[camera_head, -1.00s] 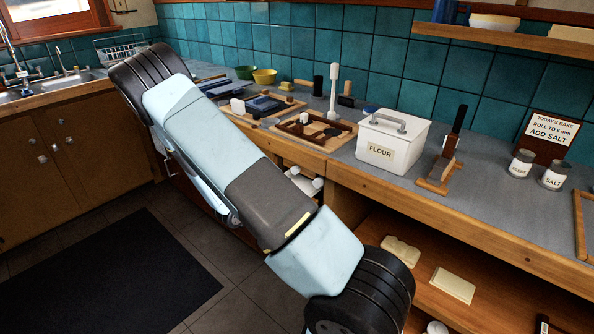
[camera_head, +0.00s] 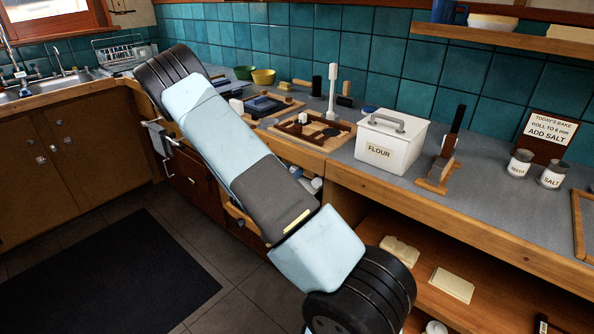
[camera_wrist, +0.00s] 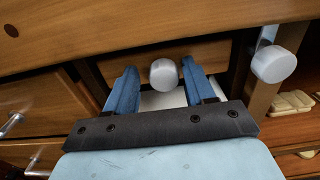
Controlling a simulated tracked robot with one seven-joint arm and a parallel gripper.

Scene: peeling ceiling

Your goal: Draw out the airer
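My gripper (camera_wrist: 161,66) shows in the wrist view with its two blue fingers apart. A round silver knob (camera_wrist: 163,75) sits between the fingertips, with a narrow gap on each side. A second silver knob (camera_wrist: 273,63) is to the right, outside the fingers. I cannot tell for sure which knob belongs to the airer, and no drawn-out rack shows. A wooden panel lies behind the first knob, under the counter edge. In the head view my arm hides most of this area; one pale knob (camera_head: 316,184) shows beside it.
Drawers with silver handles (camera_wrist: 12,124) are at the left in the wrist view. An open shelf with pale blocks (camera_wrist: 290,103) is at the right. Above, the counter holds a flour bin (camera_head: 390,145). The floor by the dark mat (camera_head: 110,265) is clear.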

